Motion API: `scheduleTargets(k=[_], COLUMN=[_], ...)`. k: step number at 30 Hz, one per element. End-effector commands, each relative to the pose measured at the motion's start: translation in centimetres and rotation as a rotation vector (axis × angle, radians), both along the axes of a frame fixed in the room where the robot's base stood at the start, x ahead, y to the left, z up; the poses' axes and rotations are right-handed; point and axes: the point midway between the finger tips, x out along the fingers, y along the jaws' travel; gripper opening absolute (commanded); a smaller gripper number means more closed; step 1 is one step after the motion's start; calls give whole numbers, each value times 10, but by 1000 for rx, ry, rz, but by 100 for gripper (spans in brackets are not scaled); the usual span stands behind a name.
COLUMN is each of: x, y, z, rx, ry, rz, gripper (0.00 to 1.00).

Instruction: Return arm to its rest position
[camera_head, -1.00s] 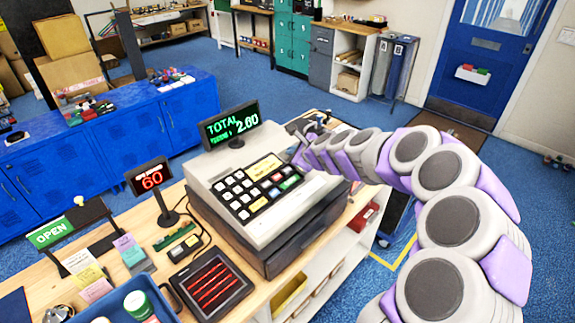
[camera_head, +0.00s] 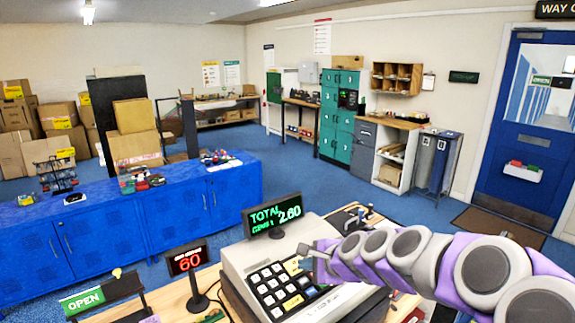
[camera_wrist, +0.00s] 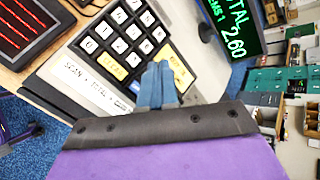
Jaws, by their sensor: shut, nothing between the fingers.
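My gripper (camera_head: 312,250) is at the end of my purple and grey arm, over the right side of the cash register (camera_head: 335,300) in the head view. In the wrist view my gripper's blue-grey fingers (camera_wrist: 157,84) are together and empty, in front of the register's keypad (camera_wrist: 125,38). I cannot tell whether the fingertips touch the keys. The register's display (camera_head: 272,215) reads TOTAL 2.60, and it also shows in the wrist view (camera_wrist: 232,25).
A red display reading 60 (camera_head: 188,262) and an OPEN sign (camera_head: 83,301) stand left of the register on the wooden counter. Blue cabinets (camera_head: 130,230) stand beyond. Blue carpet lies open between the counter and the teal lockers (camera_head: 340,115). A blue door (camera_head: 535,130) is at right.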

Motion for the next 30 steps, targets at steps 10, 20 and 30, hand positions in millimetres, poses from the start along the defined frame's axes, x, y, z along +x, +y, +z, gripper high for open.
scheduleTargets(k=[10, 20, 30], x=[-203, -368, -411], y=[15, -60, -83], z=[-15, -42, -45], rx=[-539, -824, -847], ry=[20, 231, 310], rz=[760, 1265, 1378], gripper=[0, 0, 0])
